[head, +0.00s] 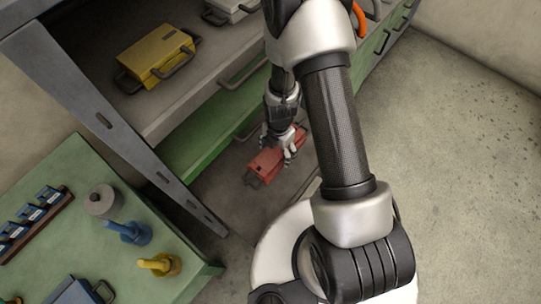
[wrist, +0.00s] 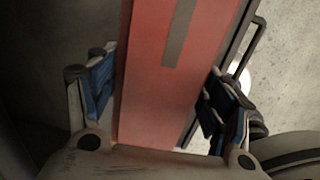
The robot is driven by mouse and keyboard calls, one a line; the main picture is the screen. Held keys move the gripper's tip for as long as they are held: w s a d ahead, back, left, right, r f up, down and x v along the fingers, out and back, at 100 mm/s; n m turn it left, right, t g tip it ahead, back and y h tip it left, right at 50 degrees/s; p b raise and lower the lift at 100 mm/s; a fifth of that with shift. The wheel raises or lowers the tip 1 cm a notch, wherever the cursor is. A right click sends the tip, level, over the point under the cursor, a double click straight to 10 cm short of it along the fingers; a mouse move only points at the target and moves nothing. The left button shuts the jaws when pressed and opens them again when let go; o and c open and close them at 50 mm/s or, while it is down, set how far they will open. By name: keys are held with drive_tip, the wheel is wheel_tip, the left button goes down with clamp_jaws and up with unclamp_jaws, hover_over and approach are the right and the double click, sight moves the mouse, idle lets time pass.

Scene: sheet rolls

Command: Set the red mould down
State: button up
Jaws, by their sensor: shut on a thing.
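The red mould (head: 265,163) is a block with dark handles at its end, low in the head view, over the brown-grey lowest surface of the rack. My gripper (head: 284,148) is shut on it from above. In the wrist view the red mould (wrist: 165,75) runs between the two blue-padded fingers, with a grey strip on its top and a dark handle at its right side. I cannot tell whether its underside touches the surface.
A grey rack post (head: 100,118) stands left of my gripper. A green table (head: 75,160) at left holds blue and yellow tools. Floor at right is clear.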

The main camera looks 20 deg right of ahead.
wheel_tip(320, 180, down, 7)
drive_tip(key=shift+r+b, duration=0.15)
drive_tip(key=shift+b, duration=0.95)
drive_tip(key=shift+w+f+b, duration=0.1)
drive_tip(key=shift+f+b, duration=0.95)
drive_tip(key=shift+f, duration=0.45)
drive_tip(key=shift+f, duration=0.15)
drive_tip(key=o, duration=2.1)
wheel_tip(320, 180, up, 8)
drive_tip(key=p, duration=0.3)
drive_tip(key=shift+f+p, duration=0.1)
drive_tip(key=shift+p, duration=0.3)
drive_tip(key=shift+s+f, duration=0.1)
drive_tip(key=shift+s, duration=0.15)
